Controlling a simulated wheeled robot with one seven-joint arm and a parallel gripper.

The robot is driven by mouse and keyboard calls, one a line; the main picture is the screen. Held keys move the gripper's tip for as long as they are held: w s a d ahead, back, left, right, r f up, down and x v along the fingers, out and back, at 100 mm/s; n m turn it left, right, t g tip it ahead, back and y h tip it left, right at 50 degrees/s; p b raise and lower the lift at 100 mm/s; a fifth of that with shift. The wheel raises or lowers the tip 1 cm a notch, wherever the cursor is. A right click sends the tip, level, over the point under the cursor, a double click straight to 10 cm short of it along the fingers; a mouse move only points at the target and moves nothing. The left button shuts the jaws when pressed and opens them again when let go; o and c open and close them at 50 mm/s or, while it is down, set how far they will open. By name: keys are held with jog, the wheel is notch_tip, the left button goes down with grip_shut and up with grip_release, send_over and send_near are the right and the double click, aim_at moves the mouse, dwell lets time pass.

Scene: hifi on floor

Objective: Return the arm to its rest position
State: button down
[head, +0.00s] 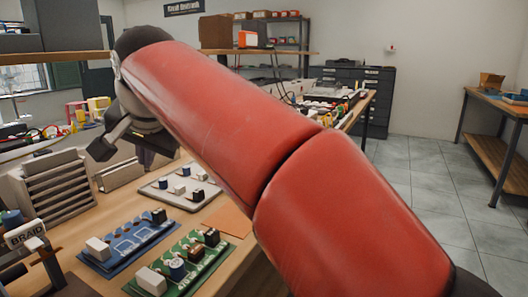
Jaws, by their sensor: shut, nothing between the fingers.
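My red arm crosses the head view from the lower right to the upper left. It reaches out over a wooden workbench (226,223). My gripper (104,146) shows at the arm's far end, at the left, above the bench. It is shut and holds nothing. The arm hides part of the wrist and much of the bench behind it.
A blue board (128,243), a green board (185,262) and a pale tray (160,190) carry small blocks on the bench. A slotted rack (55,190) stands left, near the gripper. A side table (500,100) stands right; the tiled floor (425,170) between is clear.

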jog(key=s+d+f+h, duration=0.1)
jog(key=d+f, duration=0.3)
jog(key=d, duration=0.7)
jog(key=s+d+f+h, duration=0.15)
jog(key=d+f, duration=0.25)
jog(key=d, duration=0.6)
jog(key=s+d+f+n+h, duration=0.1)
jog(key=s+d+f+h, duration=0.1)
jog(key=s+d+f, duration=1.2)
notch_tip(320, 180, down, 4)
jog(key=shift+s+d+r+g, duration=0.1)
jog(key=shift+s+d+g, duration=0.1)
jog(key=shift+s+g, duration=0.25)
jog(key=shift+a, duration=0.15)
